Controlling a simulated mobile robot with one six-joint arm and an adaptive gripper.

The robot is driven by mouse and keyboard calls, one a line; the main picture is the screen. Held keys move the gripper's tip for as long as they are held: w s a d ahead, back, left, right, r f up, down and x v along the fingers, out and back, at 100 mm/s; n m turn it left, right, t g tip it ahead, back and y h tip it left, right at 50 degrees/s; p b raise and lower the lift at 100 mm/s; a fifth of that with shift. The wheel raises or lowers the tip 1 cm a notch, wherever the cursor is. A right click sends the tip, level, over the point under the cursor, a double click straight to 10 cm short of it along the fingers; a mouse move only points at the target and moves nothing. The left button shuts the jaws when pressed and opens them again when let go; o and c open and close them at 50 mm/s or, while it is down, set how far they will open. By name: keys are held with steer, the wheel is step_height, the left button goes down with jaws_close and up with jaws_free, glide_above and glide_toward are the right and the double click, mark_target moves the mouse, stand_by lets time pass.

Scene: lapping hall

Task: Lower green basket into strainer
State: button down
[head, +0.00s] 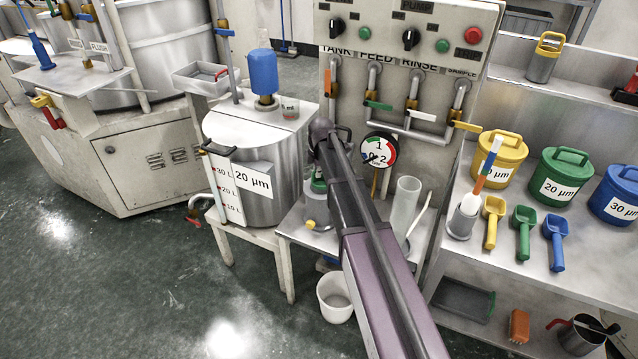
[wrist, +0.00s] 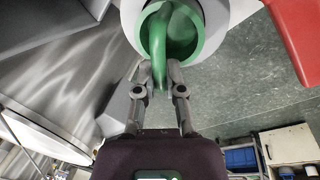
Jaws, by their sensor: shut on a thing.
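The green basket (wrist: 195,52) shows at the top of the wrist view as a round green rim with an arched handle. My gripper (wrist: 162,73) is shut on that handle, with its two fingers on either side. In the head view a small part of the basket (head: 318,186) shows over the small metal table, beside my arm, which hides much of it. Pale grey surfaces lie around and beyond the rim in the wrist view. I cannot pick out the strainer for certain, or tell whether the basket is inside it.
A steel tank marked 20 µm (head: 262,180) stands left of the basket. A gauge (head: 380,150) and a clear cylinder (head: 407,205) stand close to my arm on the right. Lidded pails and scoops fill the right bench (head: 590,262). A white bucket (head: 335,298) is on the floor.

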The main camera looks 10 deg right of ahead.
mark_target(317, 180)
stand_by(0.3)
steer(key=shift+f+b, duration=1.95)
steer(key=shift+f, duration=0.15)
steer(key=c, duration=0.7)
jaws_free()
steer(key=shift+c, duration=0.2)
steer(key=shift+r, duration=0.25)
step_height(317, 180, up, 12)
steer(key=s+p, duration=0.2)
steer(key=p, duration=0.9)
steer(key=shift+s+d+f+p, duration=0.15)
steer(key=shift+d+p, duration=0.05)
steer(key=shift+p, duration=0.2)
steer(key=shift+s, duration=0.1)
